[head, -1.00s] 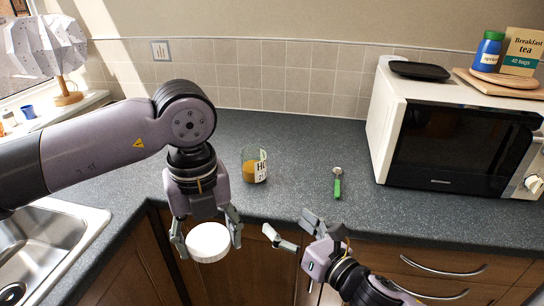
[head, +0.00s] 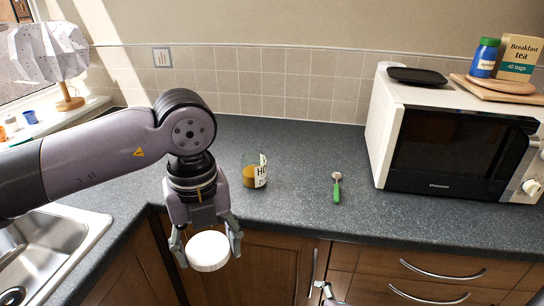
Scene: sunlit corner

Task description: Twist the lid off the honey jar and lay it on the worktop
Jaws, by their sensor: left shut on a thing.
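The honey jar (head: 249,173) stands upright and open on the worktop (head: 300,190), with amber honey low in its clear glass and a white label at its right. The white round lid (head: 208,252) is off the jar. My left gripper (head: 207,246) is shut on the lid and holds it in front of the worktop's front edge, left of and nearer than the jar. Only a small part of my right gripper (head: 328,292) shows at the bottom edge, so its jaws cannot be judged.
A microwave (head: 455,150) stands at the right with a black tray (head: 420,74) on top. The sink (head: 45,245) is at the left. The worktop between jar and microwave is mostly clear.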

